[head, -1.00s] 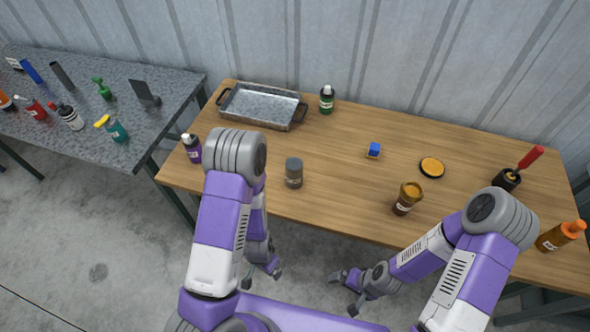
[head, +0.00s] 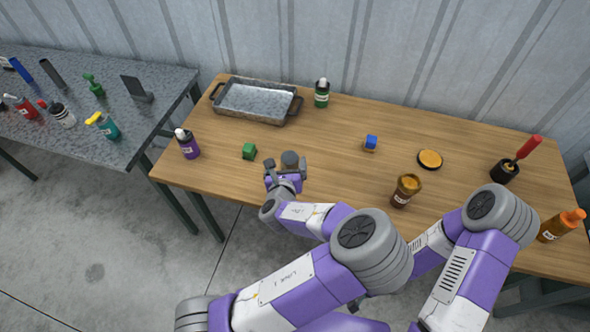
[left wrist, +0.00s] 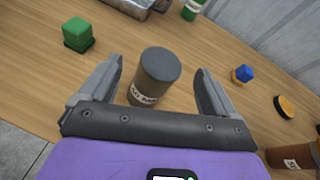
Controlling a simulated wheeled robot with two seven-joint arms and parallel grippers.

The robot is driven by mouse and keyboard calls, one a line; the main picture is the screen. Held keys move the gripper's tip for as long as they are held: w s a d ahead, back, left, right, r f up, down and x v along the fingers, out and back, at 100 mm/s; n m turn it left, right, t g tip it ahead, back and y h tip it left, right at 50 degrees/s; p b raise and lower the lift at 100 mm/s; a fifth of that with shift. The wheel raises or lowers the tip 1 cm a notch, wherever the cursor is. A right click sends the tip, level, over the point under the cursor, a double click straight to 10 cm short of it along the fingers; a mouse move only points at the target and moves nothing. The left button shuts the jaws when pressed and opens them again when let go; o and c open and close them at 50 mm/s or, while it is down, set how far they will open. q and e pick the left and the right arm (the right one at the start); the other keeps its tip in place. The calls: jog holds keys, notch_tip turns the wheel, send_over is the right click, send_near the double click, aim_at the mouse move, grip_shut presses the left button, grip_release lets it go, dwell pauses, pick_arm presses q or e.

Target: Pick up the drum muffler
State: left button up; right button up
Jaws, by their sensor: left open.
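The drum muffler looks to be the dark grey cylinder (head: 290,159) with a pale label band, standing upright on the wooden table near its front left. My left gripper (head: 287,166) is open just in front of it, and its palm hides the lower part in the head view. In the left wrist view the cylinder (left wrist: 158,68) stands between the two spread fingers, with visible space on both sides. The fingers do not appear to touch it. My right gripper is almost wholly hidden behind my left arm in the head view.
A green block (head: 249,151) lies left of the cylinder, with a purple bottle (head: 188,145) further left. A metal tray (head: 217,101) and a green bottle (head: 321,95) stand behind. A blue block (head: 370,142) and a brown jar (head: 405,192) are to the right.

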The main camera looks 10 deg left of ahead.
aim_at(290, 157)
pick_arm(q)
jog(key=shift+s+d+f+m, duration=0.15)
jog(key=shift+f+m, duration=0.35)
jog(key=shift+s+d+f+m, duration=0.1)
jog(key=shift+s+f+m, duration=0.05)
jog(key=shift+f+m, duration=0.35)
jog(key=shift+w+f+b, duration=0.1)
jog(key=shift+w+b, duration=0.05)
jog(key=shift+b, duration=0.15)
jog(key=shift+g, duration=0.3)
jog(key=x, duration=0.7)
jog(key=shift+w+r, duration=0.1)
jog(key=shift+r, duration=0.15)
jog(key=shift+r, duration=0.1)
jog(key=c, duration=1.1)
